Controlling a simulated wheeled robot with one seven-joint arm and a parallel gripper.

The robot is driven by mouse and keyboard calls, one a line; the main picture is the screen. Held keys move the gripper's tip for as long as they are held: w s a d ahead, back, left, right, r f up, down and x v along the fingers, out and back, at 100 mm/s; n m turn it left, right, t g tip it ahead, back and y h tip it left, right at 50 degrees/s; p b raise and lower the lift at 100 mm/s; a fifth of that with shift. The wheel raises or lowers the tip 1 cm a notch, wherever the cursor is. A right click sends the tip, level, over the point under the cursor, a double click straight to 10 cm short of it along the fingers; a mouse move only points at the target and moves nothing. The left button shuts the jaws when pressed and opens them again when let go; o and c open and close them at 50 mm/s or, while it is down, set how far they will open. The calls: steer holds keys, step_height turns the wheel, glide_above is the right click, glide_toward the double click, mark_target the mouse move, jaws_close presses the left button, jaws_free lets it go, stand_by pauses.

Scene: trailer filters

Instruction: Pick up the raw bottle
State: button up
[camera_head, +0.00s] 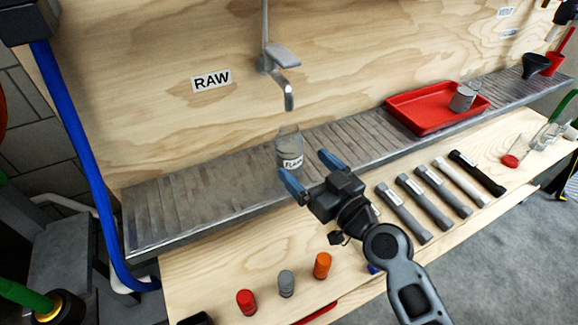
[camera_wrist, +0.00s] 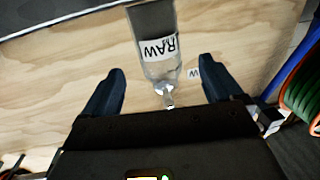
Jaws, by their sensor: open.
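The raw bottle (camera_head: 289,148) is clear, with a white label, and stands upright on the ribbed metal shelf under the tap in the head view. In the wrist view the bottle (camera_wrist: 155,45) shows a RAW label and lies ahead, at the top between the fingers. My gripper (camera_head: 312,173) is open and empty, its two blue fingers pointing toward the bottle from the front right. The wrist view shows both fingers (camera_wrist: 162,72) spread wide, with no visible contact with the bottle.
A tap (camera_head: 280,70) hangs above the bottle beside a RAW sign (camera_head: 211,80). A red tray (camera_head: 425,115) with a grey cup (camera_head: 462,98) is at right. The shelf's left end (camera_head: 175,215) is clear.

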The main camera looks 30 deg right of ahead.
mark_target(297, 156)
steer(key=shift+w+r, duration=0.15)
steer(key=shift+w, duration=0.75)
steer(key=shift+w+a, duration=0.15)
steer(key=shift+w, duration=0.7)
steer(key=w, duration=0.1)
steer(key=w+p, duration=0.1)
steer(key=w, duration=0.1)
steer(key=w+a, duration=0.1)
steer(key=w, duration=0.1)
steer(key=shift+w+f, duration=0.25)
steer(key=shift+f, duration=0.05)
steer(key=c, duration=1.3)
steer(key=shift+r, duration=0.1)
